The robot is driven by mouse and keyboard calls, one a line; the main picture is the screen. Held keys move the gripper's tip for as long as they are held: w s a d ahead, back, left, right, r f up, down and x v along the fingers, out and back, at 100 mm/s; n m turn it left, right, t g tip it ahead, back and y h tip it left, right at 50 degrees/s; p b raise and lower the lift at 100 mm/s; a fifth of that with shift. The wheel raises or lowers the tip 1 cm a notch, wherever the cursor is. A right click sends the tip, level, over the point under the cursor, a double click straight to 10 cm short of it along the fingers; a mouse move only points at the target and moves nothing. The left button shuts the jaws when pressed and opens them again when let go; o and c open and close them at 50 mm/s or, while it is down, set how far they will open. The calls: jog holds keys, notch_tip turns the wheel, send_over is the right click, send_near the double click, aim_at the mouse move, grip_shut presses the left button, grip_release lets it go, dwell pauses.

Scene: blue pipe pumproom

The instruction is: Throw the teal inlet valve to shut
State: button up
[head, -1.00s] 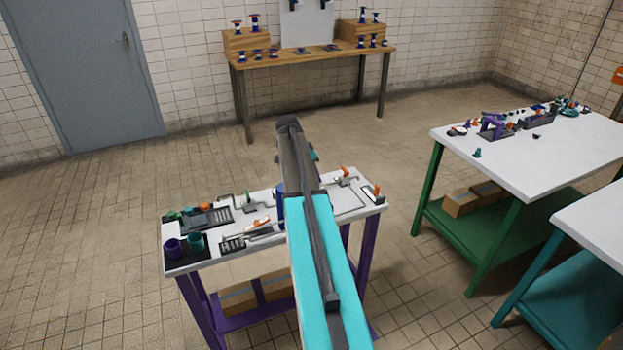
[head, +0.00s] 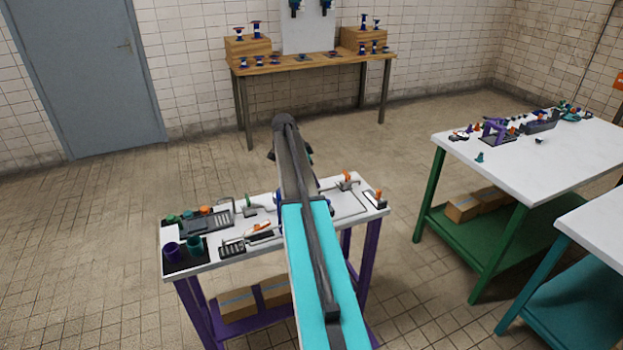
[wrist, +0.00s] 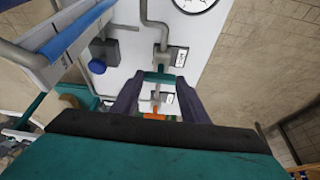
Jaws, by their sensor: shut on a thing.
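The teal inlet valve's handle (wrist: 160,77) shows in the wrist view as a short teal bar on a grey pipe on a white panel. My gripper (wrist: 159,82) has its two dark fingers on either side of this bar and is shut on it. The bar lies crosswise in the wrist picture. A small label plate (wrist: 178,57) sits beside it. In the head view my arm covers this spot on the purple-legged bench, so the valve and fingertips are hidden there.
An orange handle (wrist: 155,117) lies close below the teal one in the wrist view. A blue knob (wrist: 97,66) and a gauge (wrist: 195,4) are nearby. In the head view, an orange-handled valve (head: 346,177) and a green-handled valve (head: 249,203) flank my arm.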

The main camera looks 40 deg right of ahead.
jog(key=o, duration=1.1)
jog(key=shift+c, duration=0.2)
jog(key=shift+r, duration=0.15)
jog(key=b+v, duration=0.2)
jog(key=v, duration=1.1)
jog(key=shift+r+b, duration=0.3)
jog(key=shift+b, duration=0.05)
jog(key=shift+a+f, duration=0.1)
